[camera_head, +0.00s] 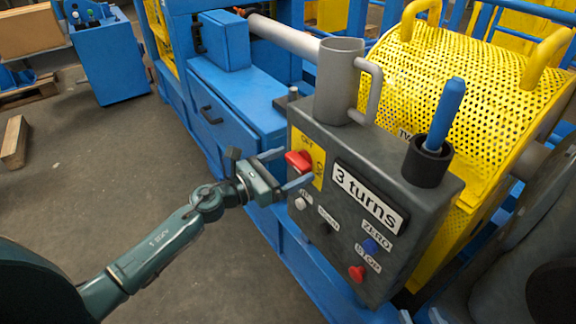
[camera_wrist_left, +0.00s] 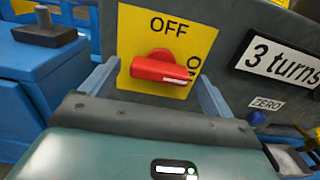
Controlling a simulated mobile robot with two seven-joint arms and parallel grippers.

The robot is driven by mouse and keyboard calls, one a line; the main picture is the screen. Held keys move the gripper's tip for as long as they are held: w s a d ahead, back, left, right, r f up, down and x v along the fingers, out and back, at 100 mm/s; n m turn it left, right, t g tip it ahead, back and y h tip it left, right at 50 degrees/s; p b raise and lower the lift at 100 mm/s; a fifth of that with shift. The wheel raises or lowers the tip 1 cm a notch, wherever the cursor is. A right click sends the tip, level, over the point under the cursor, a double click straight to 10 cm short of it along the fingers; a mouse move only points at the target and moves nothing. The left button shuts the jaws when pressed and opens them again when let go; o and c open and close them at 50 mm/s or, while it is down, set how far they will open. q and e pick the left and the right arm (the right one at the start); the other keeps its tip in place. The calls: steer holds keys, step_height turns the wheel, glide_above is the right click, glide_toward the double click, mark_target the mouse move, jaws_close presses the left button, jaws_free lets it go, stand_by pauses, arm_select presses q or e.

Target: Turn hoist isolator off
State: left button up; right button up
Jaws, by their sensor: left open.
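The hoist isolator is a red rotary knob (camera_head: 298,161) on a yellow plate (camera_head: 318,165) at the left end of the grey control box. In the left wrist view the knob (camera_wrist_left: 160,68) lies nearly level, its white-marked end pointing right, towards a partly hidden label starting with "O". "OFF" is printed above it. My left gripper (camera_head: 285,168) is open in front of the plate. Its fingers (camera_wrist_left: 158,74) stand either side of the knob, with gaps visible between them and the knob.
The grey box (camera_head: 393,250) carries a "3 turns" display (camera_head: 368,196), a blue ZERO button (camera_head: 371,245), a red STOP button (camera_head: 356,272) and a blue-handled lever (camera_head: 446,112). A yellow mesh drum guard (camera_head: 455,75) stands behind. Open floor (camera_head: 200,275) lies at left.

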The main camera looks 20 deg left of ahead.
arm_select(q)
steer(key=c, duration=1)
